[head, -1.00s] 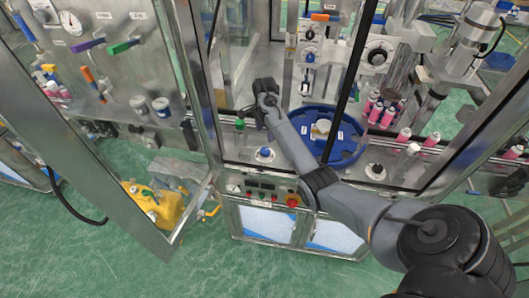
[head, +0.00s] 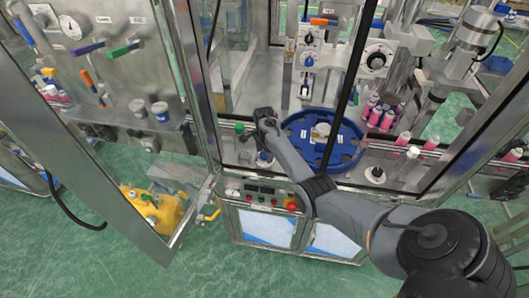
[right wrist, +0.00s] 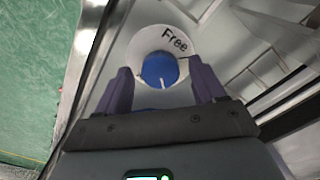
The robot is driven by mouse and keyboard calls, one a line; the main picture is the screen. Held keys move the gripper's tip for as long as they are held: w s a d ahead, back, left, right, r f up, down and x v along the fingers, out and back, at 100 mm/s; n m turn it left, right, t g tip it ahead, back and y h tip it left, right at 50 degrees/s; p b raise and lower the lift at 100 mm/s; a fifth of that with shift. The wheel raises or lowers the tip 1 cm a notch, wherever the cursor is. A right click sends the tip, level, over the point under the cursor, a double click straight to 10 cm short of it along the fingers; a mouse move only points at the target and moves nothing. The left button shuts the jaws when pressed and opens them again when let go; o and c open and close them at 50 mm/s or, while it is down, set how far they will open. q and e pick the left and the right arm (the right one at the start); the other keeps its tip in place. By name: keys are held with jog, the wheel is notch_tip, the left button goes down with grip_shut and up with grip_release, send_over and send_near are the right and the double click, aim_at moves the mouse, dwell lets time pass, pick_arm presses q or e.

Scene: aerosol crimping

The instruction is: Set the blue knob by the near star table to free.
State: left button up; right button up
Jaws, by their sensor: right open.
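The blue knob (right wrist: 160,70) sits on a round white collar (right wrist: 148,38) printed "Free" in the right wrist view. A short white mark on the knob's face points down the picture toward my gripper, away from the word. My right gripper (right wrist: 163,86) is open, with one dark finger on each side of the knob's lower part; I cannot tell whether they touch it. In the head view the white collar (head: 265,160) is partly hidden by my right gripper and wrist. The near star table (head: 345,150) is the blue disc just right of it. My left gripper is not in view.
A green-topped part (head: 239,128) stands just left of my right wrist. Pink-and-white cans (head: 388,117) stand right of the star table. The open glass door frame (head: 200,90) and a dark upright bar (head: 347,95) stand close to the arm.

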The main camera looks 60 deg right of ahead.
jog(key=c, duration=1.1)
jog(key=shift+o, duration=0.2)
